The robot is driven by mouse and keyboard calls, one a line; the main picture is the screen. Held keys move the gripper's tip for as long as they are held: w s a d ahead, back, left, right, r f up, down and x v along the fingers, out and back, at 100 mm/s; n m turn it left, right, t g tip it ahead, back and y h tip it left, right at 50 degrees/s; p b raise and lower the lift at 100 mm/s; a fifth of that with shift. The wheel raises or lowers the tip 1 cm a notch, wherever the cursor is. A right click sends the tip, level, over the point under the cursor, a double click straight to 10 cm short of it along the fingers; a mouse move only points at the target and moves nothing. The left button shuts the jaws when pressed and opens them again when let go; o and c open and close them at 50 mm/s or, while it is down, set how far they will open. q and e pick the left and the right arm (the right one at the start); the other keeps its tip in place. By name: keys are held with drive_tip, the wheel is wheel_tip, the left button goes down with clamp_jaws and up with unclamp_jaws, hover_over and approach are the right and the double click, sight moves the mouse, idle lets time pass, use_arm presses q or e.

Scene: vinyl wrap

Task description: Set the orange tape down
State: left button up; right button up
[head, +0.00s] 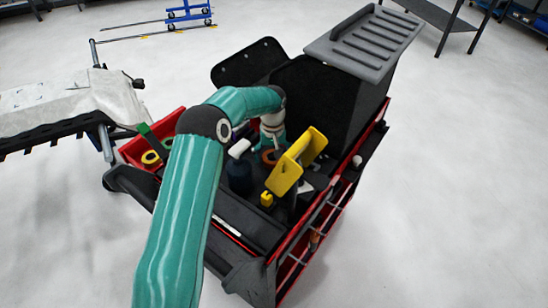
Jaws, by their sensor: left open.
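My left arm reaches from the bottom over a dark tool cart. My left gripper (268,148) is at its far end, low over the cart top and open. An orange-brown ring that looks like the orange tape (267,157) is right at the gripper's fingertips, on or just above the dark cart top. The gripper partly hides it, and I cannot tell whether they touch. My right gripper is not in view.
The cart (225,212) also holds a yellow holder (285,173), a dark blue cylinder (239,176) and a red bin (130,152) with yellow-orange rolls (150,157). A tall black bin with a grey lid (365,42) stands behind. A wrapped panel (70,105) is at left.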

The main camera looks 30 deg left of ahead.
use_arm(q)
wheel_tip(320, 180, up, 12)
drive_tip(key=shift+f+b, duration=0.15)
drive_tip(key=shift+b, duration=0.15)
idle(0.5)
